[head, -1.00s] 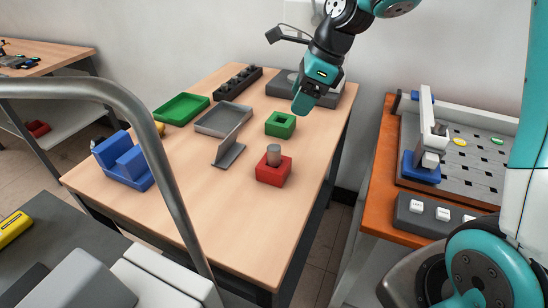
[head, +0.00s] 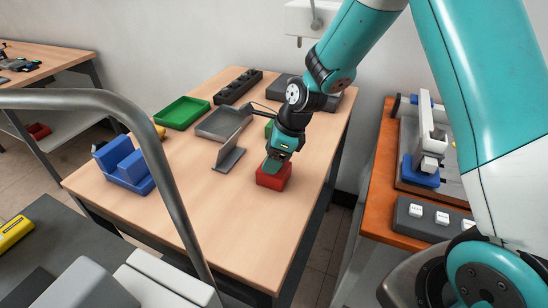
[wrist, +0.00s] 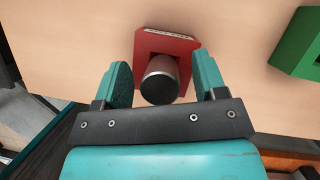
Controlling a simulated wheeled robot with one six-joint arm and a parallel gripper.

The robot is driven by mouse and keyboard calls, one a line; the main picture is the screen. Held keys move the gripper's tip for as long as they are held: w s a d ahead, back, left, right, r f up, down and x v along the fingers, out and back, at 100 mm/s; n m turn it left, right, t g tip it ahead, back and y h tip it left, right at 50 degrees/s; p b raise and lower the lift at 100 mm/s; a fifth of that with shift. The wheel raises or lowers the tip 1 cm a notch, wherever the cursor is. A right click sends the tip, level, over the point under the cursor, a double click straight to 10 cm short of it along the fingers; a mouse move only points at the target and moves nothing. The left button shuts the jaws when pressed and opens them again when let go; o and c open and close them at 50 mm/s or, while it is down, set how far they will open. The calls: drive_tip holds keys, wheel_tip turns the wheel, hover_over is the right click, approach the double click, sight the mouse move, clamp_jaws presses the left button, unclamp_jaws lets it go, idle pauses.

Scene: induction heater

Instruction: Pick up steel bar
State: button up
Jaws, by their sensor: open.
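The steel bar (wrist: 160,80) is a grey cylinder standing upright in the red block (wrist: 178,43) in the wrist view. In the head view the red block (head: 273,177) sits near the table's right edge, and my gripper hides the bar there. My gripper (wrist: 162,82) is open, with its teal fingers on either side of the bar and a visible gap to each finger. In the head view my gripper (head: 276,163) is directly over the red block, pointing down.
A green block (wrist: 298,45) stands to the right in the wrist view. On the wooden table (head: 230,230) are a grey angled plate (head: 229,155), a grey tray (head: 207,128), a green tray (head: 181,112) and a blue holder (head: 125,165). The table's front is clear.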

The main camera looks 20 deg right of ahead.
drive_tip(key=shift+w+a+f, duration=0.1)
drive_tip(key=shift+a+f, duration=0.1)
drive_tip(key=shift+f, duration=0.2)
drive_tip(key=shift+c, duration=0.4)
drive_tip(key=c, duration=1.1)
clamp_jaws()
drive_tip(key=shift+r, duration=0.2)
